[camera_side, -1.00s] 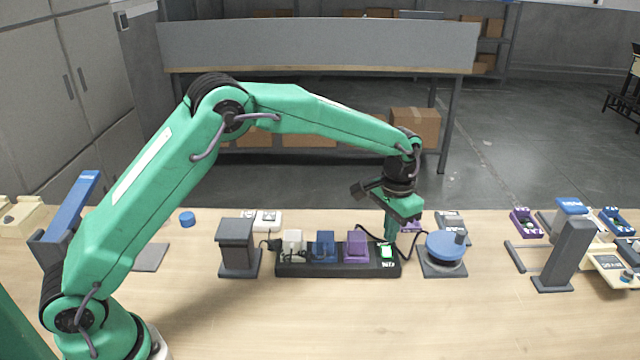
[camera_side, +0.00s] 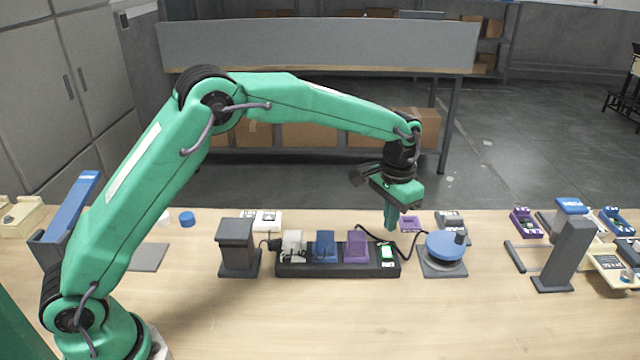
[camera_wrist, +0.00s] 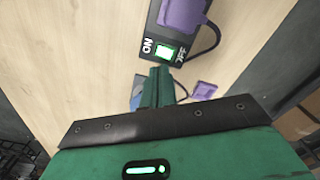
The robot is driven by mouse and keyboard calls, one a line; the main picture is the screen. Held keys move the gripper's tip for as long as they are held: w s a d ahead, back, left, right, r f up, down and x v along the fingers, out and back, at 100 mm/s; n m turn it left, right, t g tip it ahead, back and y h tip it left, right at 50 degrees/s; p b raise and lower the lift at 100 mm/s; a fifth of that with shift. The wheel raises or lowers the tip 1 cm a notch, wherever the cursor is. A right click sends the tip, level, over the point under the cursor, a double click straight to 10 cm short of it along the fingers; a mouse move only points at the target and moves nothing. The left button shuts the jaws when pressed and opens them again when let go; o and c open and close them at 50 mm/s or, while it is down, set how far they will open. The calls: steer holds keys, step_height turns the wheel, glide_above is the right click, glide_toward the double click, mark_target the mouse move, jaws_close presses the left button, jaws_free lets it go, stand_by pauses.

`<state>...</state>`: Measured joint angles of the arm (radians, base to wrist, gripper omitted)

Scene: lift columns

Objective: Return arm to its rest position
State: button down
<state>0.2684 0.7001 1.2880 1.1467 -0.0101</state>
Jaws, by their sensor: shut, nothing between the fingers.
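My green arm reaches across the table, and my gripper (camera_side: 391,226) points down above the right end of a black power strip (camera_side: 338,268). The fingers are shut with nothing between them and are apart from the strip. In the wrist view my gripper (camera_wrist: 160,72) shows just below the strip's switch (camera_wrist: 164,52), which glows green-white between ON and OFF labels. The switch also shows in the side view (camera_side: 387,253). White, blue and purple plugs stand in the strip.
A grey block post (camera_side: 238,246) stands left of the strip. A blue round knob on a grey plate (camera_side: 445,247) is close at its right. A grey stand with a blue top (camera_side: 568,250) and several small devices are farther right. The front of the table is clear.

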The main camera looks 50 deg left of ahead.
steer(key=s+a+r+n+t, duration=0.1)
steer(key=s+a+r, duration=0.4)
steer(key=s+r, duration=0.2)
steer(key=s+a+r+t, duration=0.2)
steer(key=s+a+r, duration=0.2)
steer(key=s+r, duration=0.3)
steer(key=s+a+n+t, duration=0.1)
steer(key=s+a, duration=0.2)
steer(key=s, duration=0.6)
steer(key=s+a+f+n+t, duration=0.1)
steer(key=s+a, duration=0.2)
steer(key=s, duration=0.6)
steer(key=shift+t, duration=0.3)
